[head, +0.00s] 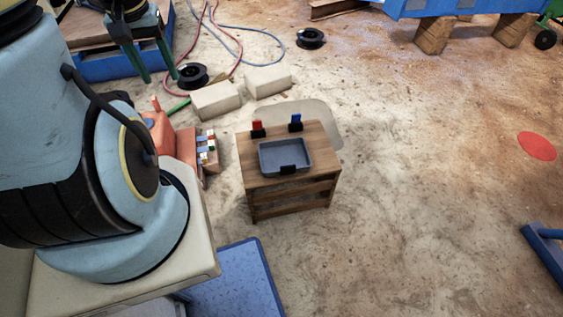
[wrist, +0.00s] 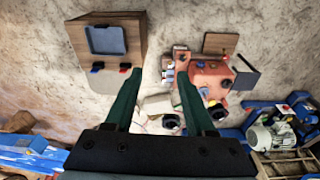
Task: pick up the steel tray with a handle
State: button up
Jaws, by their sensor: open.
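The steel tray (head: 270,158) is a shallow grey rectangle lying flat on a small wooden stand (head: 250,176). A dark handle (head: 288,169) shows at its near edge in the head view. In the wrist view the tray (wrist: 106,40) is at the upper left, on the stand (wrist: 78,36), and its handle is hard to make out. My gripper (head: 158,77) is at the upper left of the head view, apart from the tray. In the wrist view its green fingers (wrist: 160,78) are spread with nothing between them.
Red (head: 257,125) and blue (head: 295,122) pieces on dark mounts stand at the stand's back edge. An orange machine (head: 160,133) is left of the stand. Pale blocks (head: 215,99), hoses and dark spools (head: 310,38) lie behind. Floor to the right is mostly clear.

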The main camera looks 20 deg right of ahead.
jog(key=w+d+f+m+b, duration=0.45)
jog(key=d+f+b, duration=0.3)
jog(key=f, duration=0.35)
jog(key=m+g+b, duration=0.1)
jog(key=m+b, duration=1.2)
send_over(288, 166)
notch_tip(288, 166, down, 31)
jog(key=f, duration=0.4)
jog(key=shift+w+f, duration=0.1)
jog(key=shift+w, duration=0.15)
jog(key=shift+s+f+b, duration=0.15)
jog(key=shift+f+b, duration=0.35)
jog(key=shift+f, duration=2.6)
grip_shut()
